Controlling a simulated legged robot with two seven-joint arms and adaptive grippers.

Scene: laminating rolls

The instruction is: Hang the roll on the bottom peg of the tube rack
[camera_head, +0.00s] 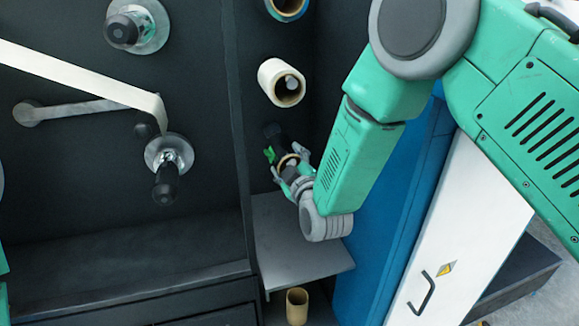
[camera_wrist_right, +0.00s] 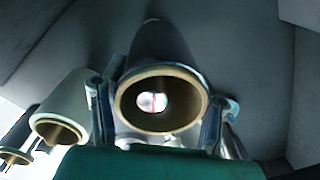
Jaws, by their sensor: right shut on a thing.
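My right gripper (camera_head: 286,162) is shut on a roll with a brown core (camera_head: 289,160), just below the dark bottom peg (camera_head: 275,134) of the tube rack. In the right wrist view the held roll (camera_wrist_right: 190,116) shows end-on between the two fingers (camera_wrist_right: 158,108), and light shows through its core. I cannot tell whether the peg is inside the core. A cream roll (camera_head: 271,83) hangs on the middle peg, and another roll (camera_head: 286,10) hangs at the top. My left gripper is not in view.
A grey shelf (camera_head: 300,262) lies below my right gripper, with a brown tube (camera_head: 297,308) standing lower down. A blue panel (camera_head: 375,240) is close on the right. Hanging rolls (camera_wrist_right: 62,108) also show at the left of the wrist view.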

